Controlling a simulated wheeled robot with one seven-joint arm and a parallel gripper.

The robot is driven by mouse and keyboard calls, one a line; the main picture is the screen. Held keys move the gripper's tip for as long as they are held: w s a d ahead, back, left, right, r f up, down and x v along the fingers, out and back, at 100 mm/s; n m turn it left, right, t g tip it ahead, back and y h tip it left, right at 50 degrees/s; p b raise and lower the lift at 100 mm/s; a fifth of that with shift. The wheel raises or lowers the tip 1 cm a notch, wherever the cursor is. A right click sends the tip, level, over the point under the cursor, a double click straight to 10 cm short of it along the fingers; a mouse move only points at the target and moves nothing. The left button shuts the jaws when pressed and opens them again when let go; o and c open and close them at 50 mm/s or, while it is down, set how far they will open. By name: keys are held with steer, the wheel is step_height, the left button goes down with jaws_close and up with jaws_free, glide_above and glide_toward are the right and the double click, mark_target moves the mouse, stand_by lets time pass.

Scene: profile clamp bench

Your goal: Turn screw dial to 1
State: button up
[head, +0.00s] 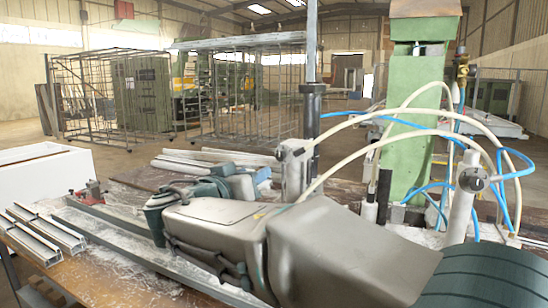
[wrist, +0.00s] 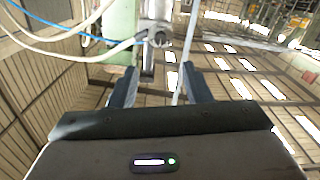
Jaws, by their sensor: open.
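A grey upright clamp cylinder (head: 292,178) stands near the middle of the head view. A small dark round screw dial (head: 298,152) sits near its top. In the wrist view a dial (wrist: 160,38) shows on a grey cylinder (wrist: 147,66), ahead of and between my fingers. My gripper (wrist: 160,88) is open with nothing between its two dark fingers, and the dial lies beyond the fingertips. A second white cylinder (head: 461,215) with a similar dial (head: 473,180) stands at the right. The dial markings are too small to read.
Cream hoses (head: 408,137) and blue hoses (head: 405,120) arch around the cylinders. A green machine column (head: 414,110) stands behind. Aluminium profiles (head: 38,238) lie on the bench at the left. A dark post (head: 311,112) rises close beside the nearer cylinder.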

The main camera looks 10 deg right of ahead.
mark_target(279, 157)
steer(key=p+x, duration=0.5)
steer(key=x, duration=0.7)
steer(key=shift+w+d+r, duration=0.15)
steer(key=shift+w+r, duration=0.05)
steer(key=shift+w, duration=0.1)
steer(key=shift+w+d+f, duration=0.1)
steer(key=shift+w+d, duration=0.15)
steer(key=shift+w, duration=0.15)
jaws_close()
